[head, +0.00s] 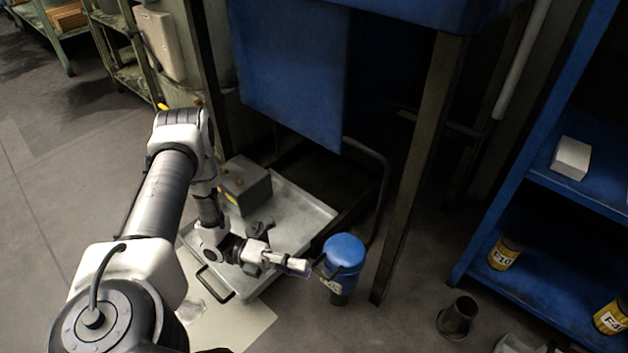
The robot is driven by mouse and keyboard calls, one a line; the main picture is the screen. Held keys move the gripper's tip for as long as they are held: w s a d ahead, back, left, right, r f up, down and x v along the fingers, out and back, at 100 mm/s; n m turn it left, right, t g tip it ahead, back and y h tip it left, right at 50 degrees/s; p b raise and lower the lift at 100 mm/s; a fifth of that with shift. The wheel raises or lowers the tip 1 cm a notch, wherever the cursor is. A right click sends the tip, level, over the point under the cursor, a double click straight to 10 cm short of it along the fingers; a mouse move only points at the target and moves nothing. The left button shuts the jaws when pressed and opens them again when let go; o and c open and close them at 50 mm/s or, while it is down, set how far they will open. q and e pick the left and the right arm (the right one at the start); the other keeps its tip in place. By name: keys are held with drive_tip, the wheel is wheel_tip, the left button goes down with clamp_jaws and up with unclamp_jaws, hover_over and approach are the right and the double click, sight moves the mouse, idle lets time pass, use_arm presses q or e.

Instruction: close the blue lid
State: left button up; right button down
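A large blue panel (290,75), which may be the blue lid, hangs at a slant from the blue machine at top centre. A small canister with a rounded blue top (345,250) stands upright on the floor below it; its top looks seated. My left arm reaches in from the left. My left gripper (304,267) is low over the right edge of the tray, just left of the canister and well below the panel. Its fingertips look close to the canister; I cannot tell if they touch, or whether they are open. My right gripper is not seen.
A grey metal tray (312,212) with a grey box (245,187) lies under the machine. A dark machine leg (422,150) rises right of the canister. A blue shelf (545,290) with yellow cans stands at right. A dark cup (458,316) is on the floor. The left floor is clear.

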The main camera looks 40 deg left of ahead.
use_arm(q)
drive_tip(key=v, duration=0.7)
drive_tip(key=shift+a, duration=0.2)
drive_tip(key=shift+f, duration=0.15)
